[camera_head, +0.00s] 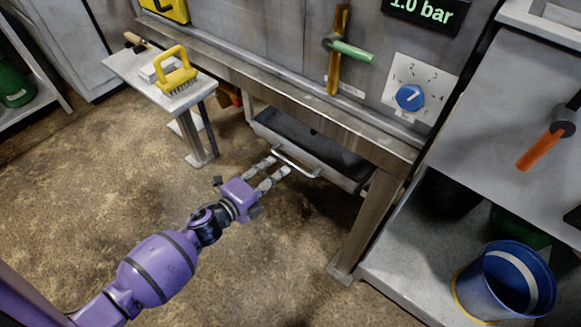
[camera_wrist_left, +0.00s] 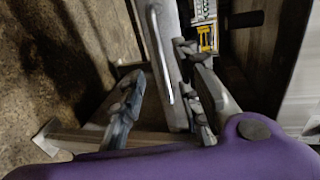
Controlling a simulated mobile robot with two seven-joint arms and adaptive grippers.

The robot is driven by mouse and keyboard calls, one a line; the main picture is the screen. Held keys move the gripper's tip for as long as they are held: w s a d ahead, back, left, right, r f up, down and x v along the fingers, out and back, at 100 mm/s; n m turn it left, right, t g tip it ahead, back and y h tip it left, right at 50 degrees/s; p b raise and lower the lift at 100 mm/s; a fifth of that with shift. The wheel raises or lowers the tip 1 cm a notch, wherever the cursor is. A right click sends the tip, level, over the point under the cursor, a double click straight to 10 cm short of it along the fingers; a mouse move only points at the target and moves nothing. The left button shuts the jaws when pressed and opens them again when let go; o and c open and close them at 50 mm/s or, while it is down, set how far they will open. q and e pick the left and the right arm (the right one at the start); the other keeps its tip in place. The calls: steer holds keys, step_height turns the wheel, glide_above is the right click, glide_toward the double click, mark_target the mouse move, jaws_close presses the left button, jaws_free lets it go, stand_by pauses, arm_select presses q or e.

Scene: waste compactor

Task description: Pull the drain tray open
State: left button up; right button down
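The drain tray (camera_head: 300,138) is a grey metal tray with a dark inside, under the compactor's front beam. Its pale bar handle (camera_head: 296,163) sticks out from its front. In the left wrist view the handle (camera_wrist_left: 158,45) runs up between the finger tips, nearer the right-hand finger. My left gripper (camera_head: 280,168) is open, with its fingers pointing at the left part of the handle. The fingers (camera_wrist_left: 161,66) stand apart in the left wrist view. Whether a finger touches the handle I cannot tell. My right gripper is not in view.
A small side table (camera_head: 150,78) with a yellow-handled brush (camera_head: 175,70) stands to the left. A steel leg (camera_head: 367,222) of the compactor stands right of the tray. A blue bucket (camera_head: 505,280) sits on the low shelf at right. The floor before the tray is clear.

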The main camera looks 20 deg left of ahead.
mark_target(289, 161)
arm_select(q)
steer(key=b+x, duration=0.1)
steer(key=x, duration=0.6)
steer(key=shift+w+d, duration=0.1)
steer(key=shift+w, duration=0.1)
steer(key=shift+r, duration=0.1)
jaws_close()
